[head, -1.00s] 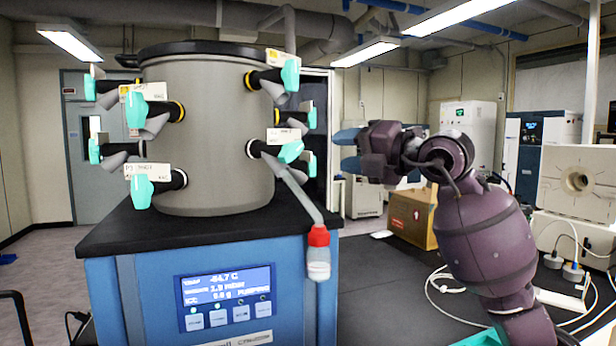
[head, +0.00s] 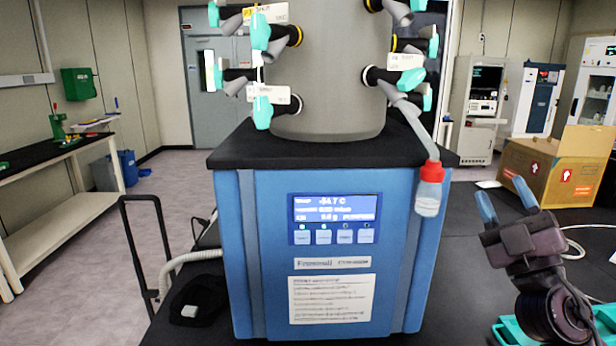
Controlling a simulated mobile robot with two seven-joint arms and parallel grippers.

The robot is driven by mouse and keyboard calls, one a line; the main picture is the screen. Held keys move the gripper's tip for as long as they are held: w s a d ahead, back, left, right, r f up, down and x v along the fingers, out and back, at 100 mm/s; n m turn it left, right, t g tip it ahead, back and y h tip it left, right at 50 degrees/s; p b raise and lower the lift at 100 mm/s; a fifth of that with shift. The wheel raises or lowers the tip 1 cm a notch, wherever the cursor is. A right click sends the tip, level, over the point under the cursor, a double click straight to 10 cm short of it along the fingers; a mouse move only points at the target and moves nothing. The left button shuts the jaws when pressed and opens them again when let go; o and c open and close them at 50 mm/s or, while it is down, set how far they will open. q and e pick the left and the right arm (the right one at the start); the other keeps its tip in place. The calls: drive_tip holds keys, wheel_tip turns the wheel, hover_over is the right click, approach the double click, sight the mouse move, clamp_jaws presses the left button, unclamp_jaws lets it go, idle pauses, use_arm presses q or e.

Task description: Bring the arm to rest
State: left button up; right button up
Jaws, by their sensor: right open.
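My right gripper (head: 504,202) is at the lower right in the head view. Its two blue fingers point up and are apart, with nothing between them. It is to the right of the blue freeze dryer (head: 270,215) and apart from it. A small bottle with a red cap (head: 428,190) hangs from a grey tube on the dryer's right side, to the left of my gripper. My left gripper is not in view.
The dryer's grey drum (head: 330,100) carries several teal-handled valves (head: 262,112). A teal tray (head: 512,333) is partly hidden behind my right arm. A cardboard box (head: 555,170) stands at the back right. A bench (head: 60,160) is at the left, with open floor beside it.

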drive_tip(key=s+d+f+m+g+h, duration=0.25)
drive_tip(key=f+m+g+h, duration=0.2)
drive_tip(key=f, duration=0.35)
drive_tip(key=s+d+f+m+g+h, duration=0.2)
drive_tip(key=s+f+m+g+h, duration=0.25)
drive_tip(key=f, duration=0.45)
drive_tip(key=s+d+f+m+g+h, duration=0.2)
drive_tip(key=f+m+g+h, duration=0.1)
drive_tip(key=f+m, duration=0.4)
drive_tip(key=s+a+f+n+g+y, duration=0.1)
drive_tip(key=s+a+f+g+y, duration=0.3)
drive_tip(key=s+f, duration=0.45)
drive_tip(key=s+a+f+n+g+y, duration=0.1)
drive_tip(key=s+a+f+g, duration=0.3)
drive_tip(key=s+f+g, duration=0.45)
drive_tip(key=w+f+t, duration=0.6)
drive_tip(key=f+t, duration=0.2)
drive_tip(key=t, duration=0.2)
drive_tip(key=shift+d+f+n+y, duration=0.15)
drive_tip(key=shift+f+n+y, duration=0.2)
drive_tip(key=shift+n+y, duration=0.05)
drive_tip(key=shift+w, duration=0.15)
